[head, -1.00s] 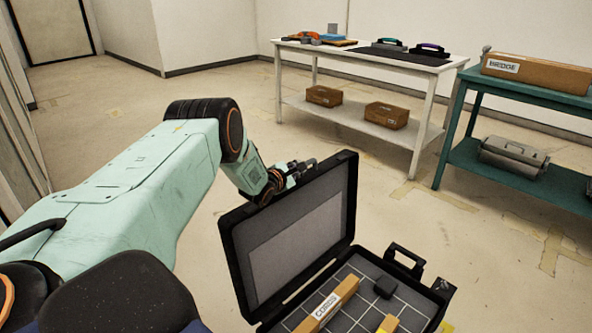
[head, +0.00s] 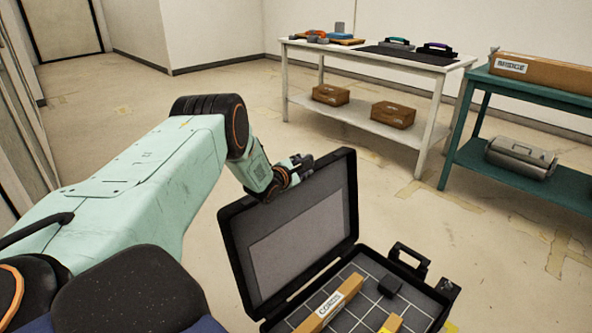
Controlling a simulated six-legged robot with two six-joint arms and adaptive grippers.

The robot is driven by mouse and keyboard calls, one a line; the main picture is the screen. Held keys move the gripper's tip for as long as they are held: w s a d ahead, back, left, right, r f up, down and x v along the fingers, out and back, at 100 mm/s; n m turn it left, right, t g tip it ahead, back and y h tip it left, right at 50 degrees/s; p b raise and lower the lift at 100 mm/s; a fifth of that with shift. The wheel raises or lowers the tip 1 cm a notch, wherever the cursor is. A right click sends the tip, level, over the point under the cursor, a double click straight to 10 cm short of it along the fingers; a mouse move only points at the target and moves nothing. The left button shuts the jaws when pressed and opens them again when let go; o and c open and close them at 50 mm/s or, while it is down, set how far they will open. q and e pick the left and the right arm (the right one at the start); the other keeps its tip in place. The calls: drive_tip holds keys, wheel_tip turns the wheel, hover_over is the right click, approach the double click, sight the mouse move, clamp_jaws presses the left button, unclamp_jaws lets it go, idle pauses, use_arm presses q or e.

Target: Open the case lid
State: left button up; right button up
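The black case (head: 423,297) stands low at the bottom centre, partly cut off by the lower edge of the view. Its lid (head: 300,235) stands raised, tilted back to the left, with its grey lining showing. My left gripper (head: 303,163) is at the lid's top edge on its far side; whether it touches the lid is unclear. Its fingers are small and partly hidden, so their opening is unclear. Inside the case lie a labelled cardboard-coloured box (head: 330,303), a small black block (head: 389,286) and a yellowish piece (head: 391,323). My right gripper is out of view.
A white table (head: 432,68) at the back holds two handled items and other objects, with two brown boxes on its lower shelf. A teal table (head: 478,166) at right holds a long labelled box and a grey metal case (head: 521,158). Floor between is clear.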

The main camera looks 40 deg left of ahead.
use_arm(q)
drive_tip(key=v, duration=1.1)
drive_tip(key=shift+s, duration=0.25)
drive_tip(key=shift+d, duration=0.15)
idle(0.4)
